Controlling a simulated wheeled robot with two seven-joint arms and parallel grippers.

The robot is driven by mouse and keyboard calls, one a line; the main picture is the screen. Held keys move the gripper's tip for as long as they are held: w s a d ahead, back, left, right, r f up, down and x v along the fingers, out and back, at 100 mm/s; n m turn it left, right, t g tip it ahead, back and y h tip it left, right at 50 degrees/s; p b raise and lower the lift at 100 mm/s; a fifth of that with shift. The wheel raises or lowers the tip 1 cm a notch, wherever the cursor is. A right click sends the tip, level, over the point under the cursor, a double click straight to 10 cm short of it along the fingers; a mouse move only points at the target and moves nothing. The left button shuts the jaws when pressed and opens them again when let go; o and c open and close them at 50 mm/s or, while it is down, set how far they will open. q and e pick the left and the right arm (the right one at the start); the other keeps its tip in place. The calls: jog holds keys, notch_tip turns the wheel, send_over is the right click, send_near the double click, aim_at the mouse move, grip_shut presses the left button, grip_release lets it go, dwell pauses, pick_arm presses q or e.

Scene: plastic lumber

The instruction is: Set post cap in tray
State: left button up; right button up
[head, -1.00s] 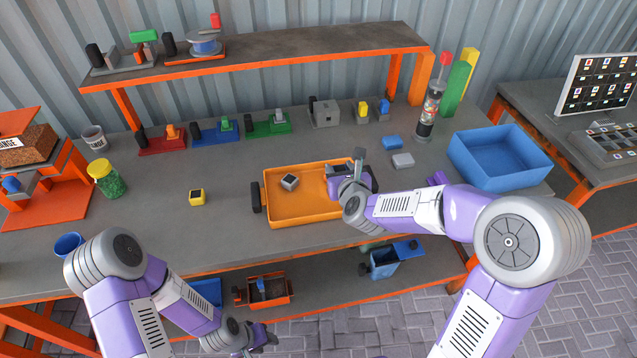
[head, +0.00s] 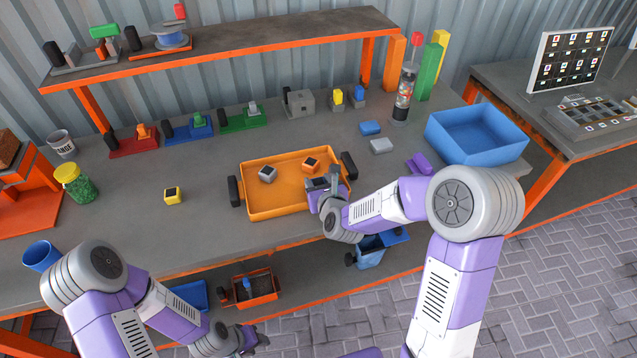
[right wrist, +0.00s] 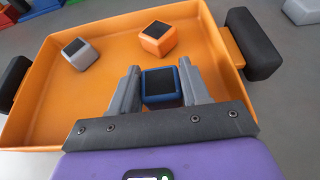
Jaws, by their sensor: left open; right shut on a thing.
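The orange tray (head: 265,208) lies on the grey bench with a black handle at each end. A grey post cap (head: 267,174) and an orange post cap (head: 311,165) sit inside it. In the right wrist view, my right gripper (right wrist: 160,85) is shut on a blue post cap (right wrist: 160,88) with a black top, over the tray's near part. I cannot tell whether that cap touches the tray floor. In the head view my right gripper (head: 322,186) hides it. A yellow post cap (head: 172,196) stands on the bench left of the tray. My left gripper (head: 256,341) is open, low in front of the bench.
A blue bin (head: 476,135) stands at the right of the bench, near blue and grey blocks (head: 381,146). Coloured fixtures (head: 188,130) line the back below a raised shelf (head: 230,50). A green-filled jar (head: 75,183) and a blue cup (head: 41,256) stand at left.

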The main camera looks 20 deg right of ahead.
jog(key=o, duration=1)
jog(key=shift+f, duration=0.1)
jog(key=shift+o, duration=0.2)
jog(key=shift+s+r, duration=0.15)
jog(key=shift+r, duration=0.1)
jog(key=p+v, duration=0.1)
jog(key=v, duration=0.8)
jog(key=b+v, duration=0.1)
jog(key=b, duration=0.4)
jog(key=shift+s+d, duration=0.15)
jog(key=shift+s, duration=0.15)
jog(key=shift+s+r+b, duration=0.3)
jog(key=shift+s+b, duration=0.1)
jog(key=shift+b, duration=0.4)
